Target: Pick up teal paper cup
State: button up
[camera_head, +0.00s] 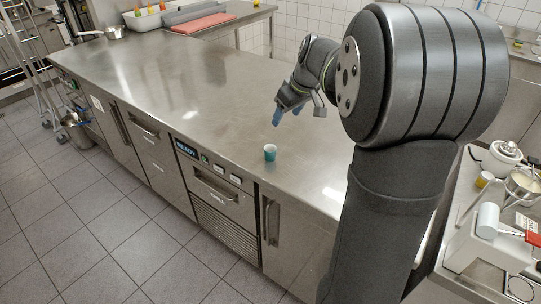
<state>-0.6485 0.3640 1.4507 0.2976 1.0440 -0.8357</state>
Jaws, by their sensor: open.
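The teal paper cup (270,153) stands upright on the steel counter (190,80), close to its front edge. My gripper (284,114) is above the counter, beyond the cup and slightly to its right in the picture. Its blue fingertips point down and to the left. The gripper is open and apart from the cup, with nothing seen between the fingers. My large dark arm fills the right of the view and hides part of the counter behind it.
The counter around the cup is clear. A red board (202,23), a white bin with bottles (150,17) and a pan (114,32) are at the far end. At right, a white lidded pot (503,156) and a yellow cup (484,180) stand on another worktop.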

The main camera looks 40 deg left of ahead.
send_over(270, 148)
jog(key=s+d, duration=0.2)
jog(key=f, duration=1.1)
jog(key=shift+w+d+f, duration=0.2)
jog(key=x, duration=0.5)
jog(key=shift+d+f, duration=0.25)
jog(key=shift+d, duration=0.1)
jog(key=c, duration=1.1)
jog(key=shift+o, duration=0.2)
jog(key=shift+r, duration=0.15)
